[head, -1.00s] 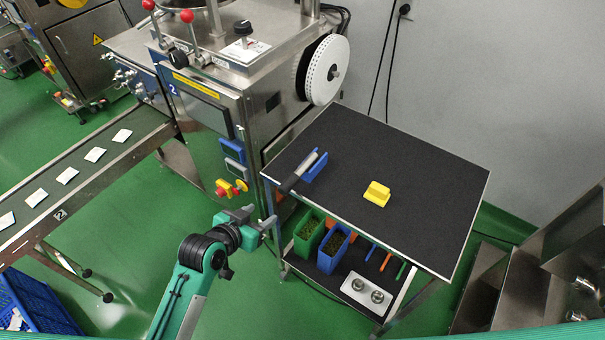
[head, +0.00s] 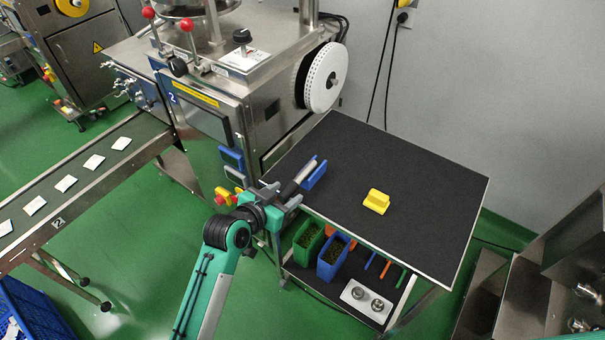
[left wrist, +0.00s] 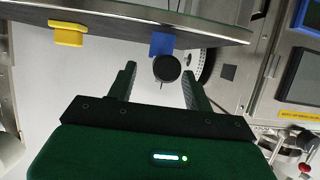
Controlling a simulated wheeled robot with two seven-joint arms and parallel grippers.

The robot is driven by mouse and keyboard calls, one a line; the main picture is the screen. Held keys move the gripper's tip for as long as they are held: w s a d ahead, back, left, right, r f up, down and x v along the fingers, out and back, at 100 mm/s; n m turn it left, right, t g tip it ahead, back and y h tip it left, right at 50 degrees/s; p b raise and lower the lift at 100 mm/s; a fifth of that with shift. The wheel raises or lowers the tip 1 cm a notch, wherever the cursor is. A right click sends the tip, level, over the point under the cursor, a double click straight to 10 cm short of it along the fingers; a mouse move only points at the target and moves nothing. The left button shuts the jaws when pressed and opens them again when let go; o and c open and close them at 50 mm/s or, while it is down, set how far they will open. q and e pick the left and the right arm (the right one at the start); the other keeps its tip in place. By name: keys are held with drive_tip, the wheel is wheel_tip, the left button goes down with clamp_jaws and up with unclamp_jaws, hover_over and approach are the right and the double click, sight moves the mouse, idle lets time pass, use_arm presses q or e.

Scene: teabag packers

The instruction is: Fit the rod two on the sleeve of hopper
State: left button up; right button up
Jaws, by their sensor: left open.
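A rod (head: 306,171) with a silver shaft and a dark handle rests in a blue holder (head: 316,175) at the left edge of the black-topped table. My left gripper (head: 290,194) is open at the handle end of the rod, just off the table edge. In the left wrist view the rod's round black end (left wrist: 167,68) shows between the open fingers; contact cannot be told. The hopper (head: 196,7) on top of the steel machine marked 2 is cut off by the picture's top edge. Its sleeve cannot be made out clearly. My right gripper is not in view.
A yellow holder (head: 376,202) stands on the table (head: 420,180), with free surface around it. Green (head: 307,243) and blue (head: 333,257) bins sit on the shelf below. A conveyor (head: 100,180) with white packets runs at left. Red-knobbed levers (head: 187,25) stick up from the machine.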

sight(291, 185)
use_arm(q)
drive_tip(key=x, duration=0.3)
drive_tip(key=r+p+x, duration=0.1)
drive_tip(key=shift+w+d+f, duration=0.15)
drive_tip(key=shift+w+f, duration=0.05)
drive_tip(key=shift+w, duration=0.4)
drive_tip(key=c, duration=1)
clamp_jaws()
drive_tip(key=shift+r, duration=0.1)
